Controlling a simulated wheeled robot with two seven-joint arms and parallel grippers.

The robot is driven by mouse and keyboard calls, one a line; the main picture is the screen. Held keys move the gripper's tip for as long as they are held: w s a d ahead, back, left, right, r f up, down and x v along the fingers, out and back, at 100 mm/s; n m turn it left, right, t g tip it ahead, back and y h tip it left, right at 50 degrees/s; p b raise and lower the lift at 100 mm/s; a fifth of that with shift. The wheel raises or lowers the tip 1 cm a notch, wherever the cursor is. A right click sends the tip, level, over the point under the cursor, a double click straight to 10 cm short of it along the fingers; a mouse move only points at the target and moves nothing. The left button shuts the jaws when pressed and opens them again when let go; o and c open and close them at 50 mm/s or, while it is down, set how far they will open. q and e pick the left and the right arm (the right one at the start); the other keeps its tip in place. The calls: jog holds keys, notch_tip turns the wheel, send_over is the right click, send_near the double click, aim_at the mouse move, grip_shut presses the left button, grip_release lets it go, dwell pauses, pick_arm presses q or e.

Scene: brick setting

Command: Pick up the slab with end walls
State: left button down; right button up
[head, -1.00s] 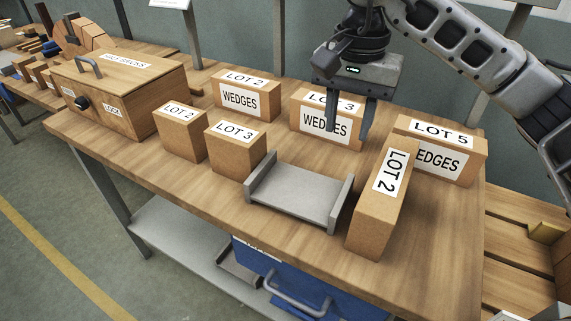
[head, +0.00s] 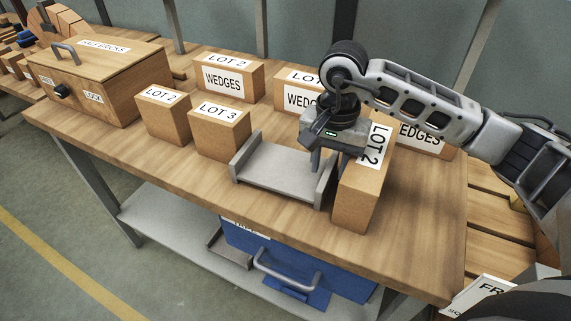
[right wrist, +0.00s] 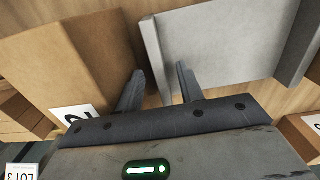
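The grey slab with end walls (head: 282,172) lies on the wooden bench, one upright wall at each end. My right gripper (head: 326,162) is above its right end wall, pointing down, beside the tall LOT 2 box (head: 356,200). In the right wrist view the open fingers (right wrist: 160,78) point to either side of that end wall (right wrist: 154,45), with gaps visible; the slab's floor (right wrist: 220,40) is to the right. Whether the fingertips reach below the wall's top cannot be told. My left gripper is not in view.
The LOT 2 box also shows close by in the right wrist view (right wrist: 75,55). A LOT 3 box (head: 218,138) stands close to the slab's left wall. WEDGES boxes (head: 228,82) stand behind. The bench front strip is clear.

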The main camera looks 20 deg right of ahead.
jog(key=shift+f, duration=0.4)
grip_shut()
jog(key=shift+r, duration=0.15)
